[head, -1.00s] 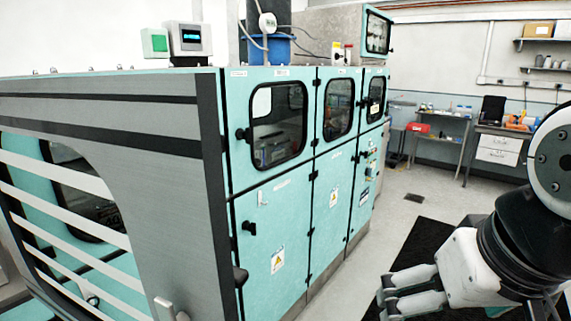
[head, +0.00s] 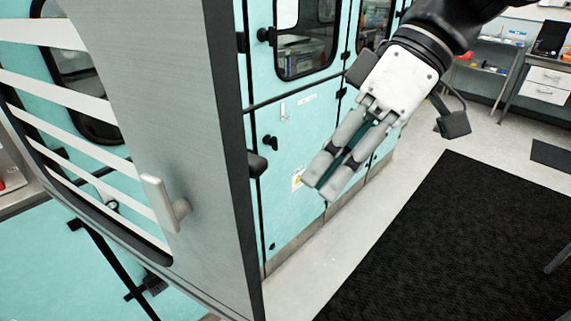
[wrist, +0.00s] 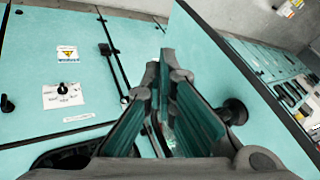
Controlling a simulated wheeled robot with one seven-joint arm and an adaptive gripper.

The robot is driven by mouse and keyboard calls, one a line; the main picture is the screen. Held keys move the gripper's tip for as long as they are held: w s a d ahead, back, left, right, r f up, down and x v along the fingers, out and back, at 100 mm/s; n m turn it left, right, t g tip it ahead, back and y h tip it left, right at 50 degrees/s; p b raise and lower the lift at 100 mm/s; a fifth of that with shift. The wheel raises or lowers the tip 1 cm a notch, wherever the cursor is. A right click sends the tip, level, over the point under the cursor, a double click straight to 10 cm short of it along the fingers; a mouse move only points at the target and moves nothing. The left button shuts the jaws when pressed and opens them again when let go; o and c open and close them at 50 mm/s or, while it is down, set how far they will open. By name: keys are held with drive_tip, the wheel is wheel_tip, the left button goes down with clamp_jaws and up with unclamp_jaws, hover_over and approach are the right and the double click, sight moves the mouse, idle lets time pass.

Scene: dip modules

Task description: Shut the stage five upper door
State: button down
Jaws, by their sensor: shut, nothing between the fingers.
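The teal cabinet has upper doors with dark windows and black knobs; the near upper door (head: 285,85) is partly cut off at the top of the head view. It appears flush with the front. Labels are too small to read, so I cannot tell which is stage five. In the wrist view a slanted teal panel (wrist: 215,60) stands at the right, with a black knob (wrist: 235,112); I cannot tell whether it is the door. My gripper (head: 322,186) is shut and empty, pointing down-left in front of the lower doors. It also shows in the wrist view (wrist: 163,75).
A grey panel (head: 185,100) with a pale handle (head: 162,202) and barred window fills the left foreground. A black mat (head: 465,245) lies on the floor at right.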

drive_tip(key=s+a+f+p, duration=0.2)
drive_tip(key=s+a+f, duration=0.4)
drive_tip(key=a+f, duration=0.1)
drive_tip(key=shift+s+f, duration=0.3)
drive_tip(key=shift+f, duration=0.15)
